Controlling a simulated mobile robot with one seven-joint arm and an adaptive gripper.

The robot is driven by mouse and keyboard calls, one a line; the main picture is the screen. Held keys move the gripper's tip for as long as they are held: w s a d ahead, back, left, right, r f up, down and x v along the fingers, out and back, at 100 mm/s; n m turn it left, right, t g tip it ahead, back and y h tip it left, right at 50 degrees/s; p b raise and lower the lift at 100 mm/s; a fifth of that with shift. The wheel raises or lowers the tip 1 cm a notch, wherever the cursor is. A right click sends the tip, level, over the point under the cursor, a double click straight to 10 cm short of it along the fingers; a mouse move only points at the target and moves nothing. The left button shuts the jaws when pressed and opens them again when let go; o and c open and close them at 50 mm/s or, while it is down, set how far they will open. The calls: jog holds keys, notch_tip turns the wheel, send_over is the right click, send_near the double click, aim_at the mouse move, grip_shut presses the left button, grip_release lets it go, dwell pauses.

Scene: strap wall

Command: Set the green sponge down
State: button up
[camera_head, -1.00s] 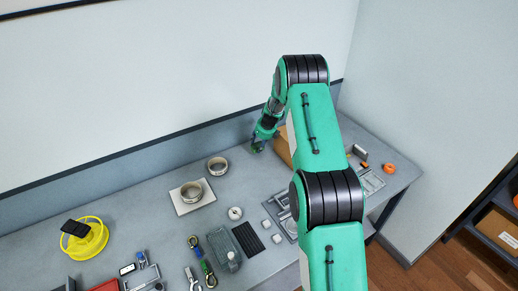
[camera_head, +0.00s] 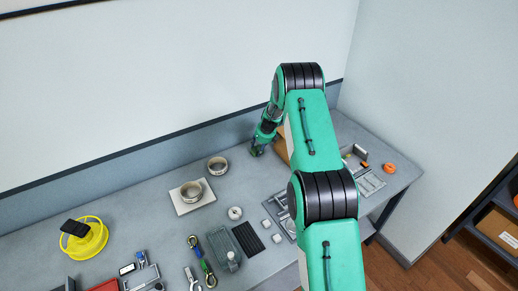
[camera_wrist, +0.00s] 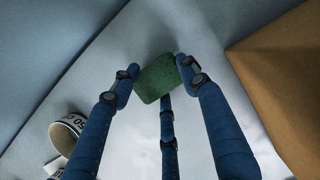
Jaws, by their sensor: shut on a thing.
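The green sponge (camera_wrist: 157,78) is between the fingertips of my gripper (camera_wrist: 158,80) in the wrist view. Two fingers press its left and right sides, and a third finger reaches its lower edge. The sponge is close over the grey tabletop (camera_wrist: 150,30); I cannot tell whether it touches. In the head view my gripper (camera_head: 257,150) is low over the back of the grey table (camera_head: 140,205), and the sponge is too small there to make out clearly.
A brown cardboard box (camera_wrist: 290,80) stands close on the right, partly behind my arm in the head view. A pale ring (camera_wrist: 68,130) lies to the left. A wall runs behind the table.

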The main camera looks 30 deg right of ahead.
jog(key=shift+c, duration=0.2)
jog(key=o, duration=0.7)
jog(key=shift+r, duration=0.1)
jog(key=shift+p+v, duration=0.35)
jog(key=shift+v, duration=5.6)
